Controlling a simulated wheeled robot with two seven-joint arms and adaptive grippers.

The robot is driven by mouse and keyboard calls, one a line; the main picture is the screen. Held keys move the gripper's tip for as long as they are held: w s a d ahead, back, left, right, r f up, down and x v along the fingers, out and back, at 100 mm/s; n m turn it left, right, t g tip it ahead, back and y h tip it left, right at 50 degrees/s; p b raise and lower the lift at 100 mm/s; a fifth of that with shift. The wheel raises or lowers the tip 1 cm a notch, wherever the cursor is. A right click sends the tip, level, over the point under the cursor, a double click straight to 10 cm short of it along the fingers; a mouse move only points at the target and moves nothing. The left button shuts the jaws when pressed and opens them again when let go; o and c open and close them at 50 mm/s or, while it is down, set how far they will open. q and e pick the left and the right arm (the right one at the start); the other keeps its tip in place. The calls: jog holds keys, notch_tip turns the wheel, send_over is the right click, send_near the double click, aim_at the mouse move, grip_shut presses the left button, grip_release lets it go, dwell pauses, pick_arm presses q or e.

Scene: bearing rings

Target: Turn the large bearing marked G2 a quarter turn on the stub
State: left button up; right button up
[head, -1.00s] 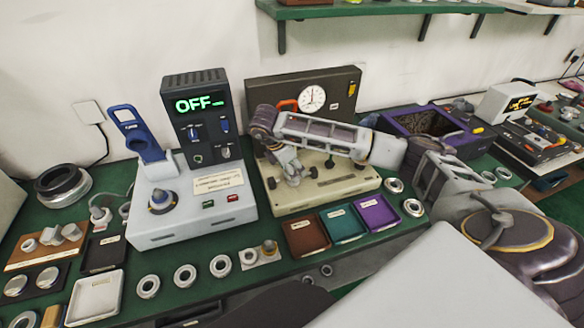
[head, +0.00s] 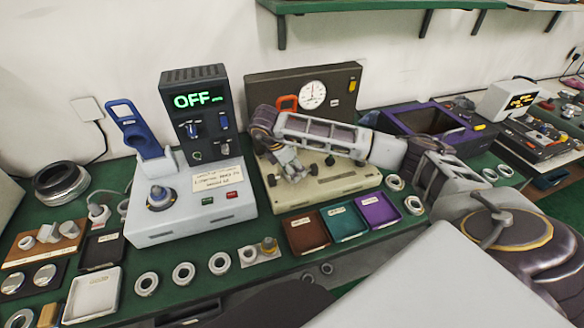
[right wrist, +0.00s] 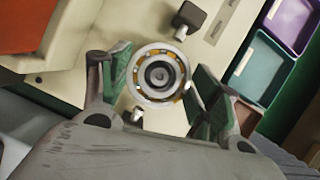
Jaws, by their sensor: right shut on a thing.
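In the right wrist view a large bearing (right wrist: 177,70), a pale ring with orange-brown balls showing, sits around a grey stub (right wrist: 158,76). The G2 mark cannot be read. My right gripper (right wrist: 160,84) has one green-padded finger on each side of the bearing and is shut on it. In the head view my right gripper (head: 291,166) reaches over the beige base (head: 340,182) of the gauge station and hides most of the bearing and stub. My left gripper is in neither view.
A dark panel with a white dial gauge (head: 313,94) stands behind the gripper. Left is a pale machine (head: 190,222) with an OFF display. Brown, teal and purple trays (head: 345,222) lie in front. Several loose rings (head: 183,274) lie along the front edge. A black knob (right wrist: 190,17) is near the bearing.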

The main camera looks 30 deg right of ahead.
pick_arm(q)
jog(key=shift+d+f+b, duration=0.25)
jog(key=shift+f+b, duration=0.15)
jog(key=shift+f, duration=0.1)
pick_arm(e)
jog(key=shift+f, duration=0.6)
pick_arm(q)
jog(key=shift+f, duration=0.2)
pick_arm(e)
jog(key=shift+n, duration=0.3)
pick_arm(q)
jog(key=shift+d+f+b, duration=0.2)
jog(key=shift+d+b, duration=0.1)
jog(key=shift+b, duration=0.15)
pick_arm(e)
jog(key=shift+f+n+t, duration=0.1)
jog(key=shift+n+t, duration=0.2)
jog(key=shift+n, duration=0.1)
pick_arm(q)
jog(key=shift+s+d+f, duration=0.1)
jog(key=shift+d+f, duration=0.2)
pick_arm(e)
jog(key=shift+n, duration=0.5)
